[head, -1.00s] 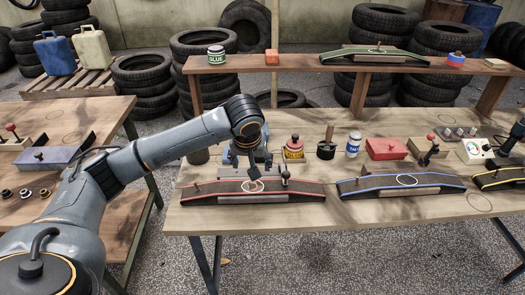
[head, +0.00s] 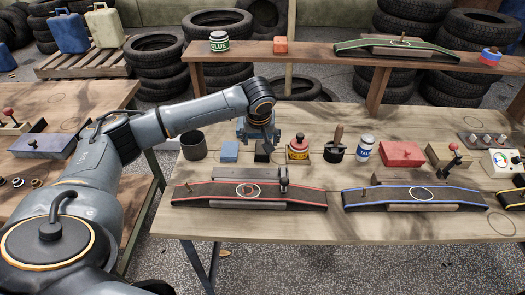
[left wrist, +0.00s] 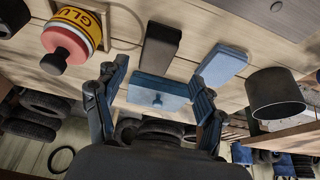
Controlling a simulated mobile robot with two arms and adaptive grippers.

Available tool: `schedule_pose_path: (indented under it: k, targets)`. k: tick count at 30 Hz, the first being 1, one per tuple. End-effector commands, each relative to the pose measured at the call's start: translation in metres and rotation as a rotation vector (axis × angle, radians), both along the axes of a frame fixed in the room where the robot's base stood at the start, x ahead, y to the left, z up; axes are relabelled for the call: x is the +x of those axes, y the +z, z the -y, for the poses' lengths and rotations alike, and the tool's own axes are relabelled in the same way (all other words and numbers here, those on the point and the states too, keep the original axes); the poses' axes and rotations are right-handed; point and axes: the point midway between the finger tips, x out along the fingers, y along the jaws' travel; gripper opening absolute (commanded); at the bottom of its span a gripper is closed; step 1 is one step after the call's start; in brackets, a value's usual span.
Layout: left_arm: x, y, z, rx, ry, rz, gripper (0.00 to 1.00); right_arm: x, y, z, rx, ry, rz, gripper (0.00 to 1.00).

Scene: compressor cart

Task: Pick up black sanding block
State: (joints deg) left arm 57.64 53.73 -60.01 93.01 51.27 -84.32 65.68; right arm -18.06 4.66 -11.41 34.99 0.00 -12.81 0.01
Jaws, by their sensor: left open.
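The black sanding block (head: 262,152) stands on the workbench behind the red-edged ramp, partly hidden by my left gripper (head: 258,138). My left gripper is open, with its fingers pointing down close over the block. In the left wrist view, the dark block (left wrist: 161,45) shows just beyond the open fingers (left wrist: 157,72). A blue-grey piece with a small knob (left wrist: 158,92) lies between the fingers in that view; I cannot tell what it belongs to. I cannot tell whether the fingers touch the block. My right gripper is not in view.
A blue block (head: 229,151) and a dark cup (head: 194,146) stand left of the block. The red-edged ramp (head: 222,194) lies in front. A raised shelf (head: 310,62) runs behind.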

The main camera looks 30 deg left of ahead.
Motion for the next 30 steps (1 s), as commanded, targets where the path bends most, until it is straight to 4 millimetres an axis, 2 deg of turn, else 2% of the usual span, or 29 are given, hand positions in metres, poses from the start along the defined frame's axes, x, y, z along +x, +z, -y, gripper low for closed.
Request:
schedule_pose_path:
  k: [6,11,16,24,30]
  targets:
    - [0.006,-0.014,-0.002,0.000,-0.001,0.000,0.71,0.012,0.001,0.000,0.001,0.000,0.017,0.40]
    - [0.017,-0.035,-0.006,0.002,-0.001,0.000,0.71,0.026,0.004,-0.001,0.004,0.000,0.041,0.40]
    - [0.023,-0.053,-0.010,0.001,-0.001,0.001,0.71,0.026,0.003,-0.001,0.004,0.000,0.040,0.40]
    - [0.024,-0.056,-0.010,0.001,-0.002,0.000,0.71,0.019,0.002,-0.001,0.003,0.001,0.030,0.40]
    - [0.024,-0.056,-0.010,0.001,-0.002,0.000,0.30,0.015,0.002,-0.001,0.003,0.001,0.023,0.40]
